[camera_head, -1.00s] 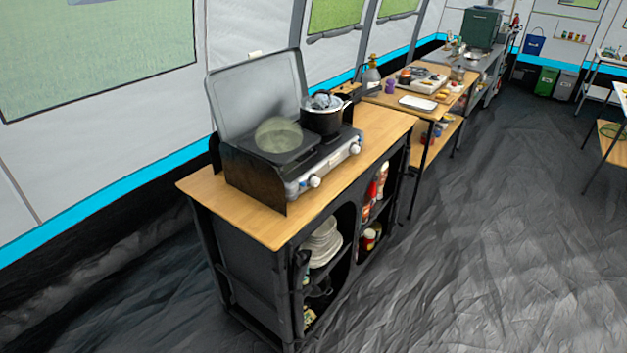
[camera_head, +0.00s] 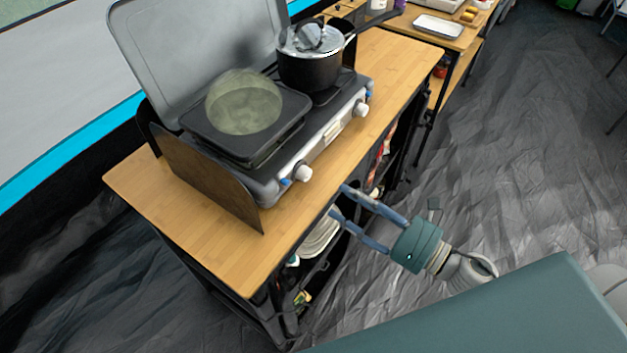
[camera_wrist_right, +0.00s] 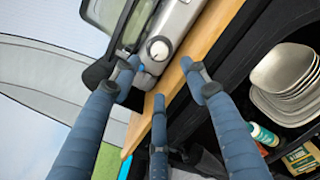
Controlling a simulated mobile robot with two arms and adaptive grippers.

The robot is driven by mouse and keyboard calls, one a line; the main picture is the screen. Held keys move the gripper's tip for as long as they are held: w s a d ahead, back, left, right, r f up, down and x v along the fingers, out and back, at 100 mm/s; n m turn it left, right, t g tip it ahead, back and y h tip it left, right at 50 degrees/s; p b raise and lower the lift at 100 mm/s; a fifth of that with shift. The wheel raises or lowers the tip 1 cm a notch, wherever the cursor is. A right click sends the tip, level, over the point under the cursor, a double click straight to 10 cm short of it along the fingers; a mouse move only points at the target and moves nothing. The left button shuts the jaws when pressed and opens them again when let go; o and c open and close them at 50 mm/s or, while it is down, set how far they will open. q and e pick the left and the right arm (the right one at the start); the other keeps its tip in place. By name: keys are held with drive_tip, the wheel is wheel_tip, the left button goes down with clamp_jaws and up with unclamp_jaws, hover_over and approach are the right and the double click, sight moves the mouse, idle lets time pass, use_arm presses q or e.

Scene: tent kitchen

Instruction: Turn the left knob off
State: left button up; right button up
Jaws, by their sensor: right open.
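The two-burner camping stove (camera_head: 262,190) stands on the wooden counter with its grey lid (camera_head: 190,60) raised. Its left knob (camera_head: 303,172) is white and sits on the front panel, below the burner with the round translucent greenish item. The right wrist view also shows a white knob (camera_wrist_right: 158,48) beyond the fingers. The second knob (camera_head: 361,109) is farther right. My right gripper (camera_head: 340,200) is open and empty at the counter's front edge, right of and below the left knob, apart from it. My left gripper is not in view.
A lidded black pot (camera_head: 311,70) stands on the right burner. The wooden counter (camera_head: 245,268) has a bare strip in front of the stove. Plates (camera_head: 320,238) sit on the shelf below. The floor at right is clear.

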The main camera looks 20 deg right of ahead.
sight(308, 178)
drive_tip(key=x, duration=0.2)
drive_tip(key=p+x, duration=0.1)
drive_tip(key=x, duration=0.2)
drive_tip(key=shift+r+p, duration=0.25)
drive_tip(key=shift+p, duration=0.05)
drive_tip(key=x, duration=0.2)
drive_tip(key=p+x, duration=0.1)
drive_tip(key=x, duration=0.1)
drive_tip(key=shift+d+f, duration=0.15)
drive_tip(key=shift+f, duration=0.1)
drive_tip(key=shift+w+a+f, duration=0.1)
drive_tip(key=shift+w+a, duration=0.2)
drive_tip(key=shift+w, duration=0.05)
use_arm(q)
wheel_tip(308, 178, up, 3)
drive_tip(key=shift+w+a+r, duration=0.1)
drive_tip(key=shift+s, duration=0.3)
use_arm(e)
clamp_jaws()
